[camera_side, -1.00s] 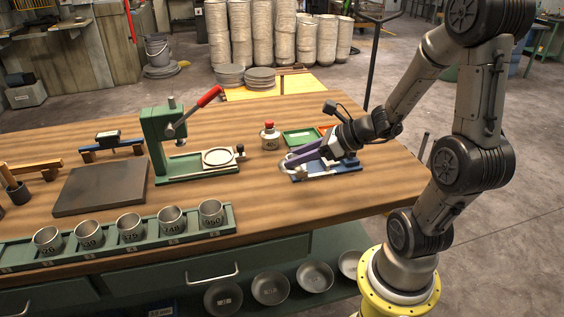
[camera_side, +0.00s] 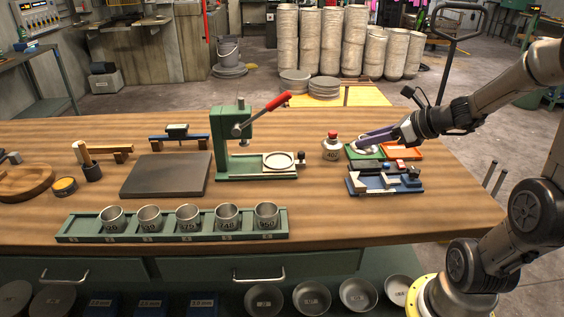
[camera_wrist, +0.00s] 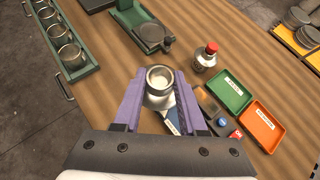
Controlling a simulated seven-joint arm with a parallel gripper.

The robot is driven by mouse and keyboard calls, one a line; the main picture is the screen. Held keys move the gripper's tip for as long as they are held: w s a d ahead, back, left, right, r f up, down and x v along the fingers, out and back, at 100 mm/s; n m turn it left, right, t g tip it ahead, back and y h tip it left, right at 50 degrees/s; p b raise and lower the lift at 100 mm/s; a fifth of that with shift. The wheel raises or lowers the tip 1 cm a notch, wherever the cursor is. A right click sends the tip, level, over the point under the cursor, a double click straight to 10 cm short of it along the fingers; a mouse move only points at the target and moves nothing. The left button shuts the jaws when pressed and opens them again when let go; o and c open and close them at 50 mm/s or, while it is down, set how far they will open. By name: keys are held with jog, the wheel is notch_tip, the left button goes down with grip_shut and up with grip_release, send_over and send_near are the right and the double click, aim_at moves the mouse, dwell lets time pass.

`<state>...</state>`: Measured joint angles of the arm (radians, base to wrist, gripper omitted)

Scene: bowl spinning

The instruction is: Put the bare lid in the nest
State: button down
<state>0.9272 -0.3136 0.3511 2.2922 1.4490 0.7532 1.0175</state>
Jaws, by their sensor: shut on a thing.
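My gripper (camera_wrist: 157,98) has purple fingers and is shut on a grey metal piece, which I take for the bare lid (camera_wrist: 159,102). The lid has a round, pale raised middle and a wider flange below. In the side view my gripper (camera_side: 364,142) and the lid appear in front of the green tray, raised off the table. A ringed round seat on the slide of the green press, likely the nest (camera_side: 283,161), lies to the left of my gripper and looks empty. The wrist view shows the press slide (camera_wrist: 151,34) farther ahead.
A red-capped bottle (camera_side: 332,151) stands between the press and my gripper. A blue fixture (camera_side: 385,182) with small blocks lies in front of the gripper; green (camera_wrist: 229,90) and orange (camera_wrist: 262,123) trays lie to its right in the wrist view. Several cups stand in a green rack (camera_side: 180,233).

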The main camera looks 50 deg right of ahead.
jog(key=w+a+n+y, duration=0.1)
jog(key=w+a, duration=0.1)
jog(key=w, duration=0.7)
jog(key=n+y, duration=0.2)
send_over(282, 162)
jog(key=f, duration=0.9)
jog(key=shift+s+f, duration=0.35)
jog(key=shift+f, duration=0.05)
jog(key=shift+w+f, duration=0.15)
jog(key=shift+f, duration=0.8)
jog(key=shift+w+f, duration=0.15)
jog(key=shift+f, duration=0.75)
jog(key=shift+f, duration=0.15)
jog(key=shift+c, duration=2.3)
grip_release()
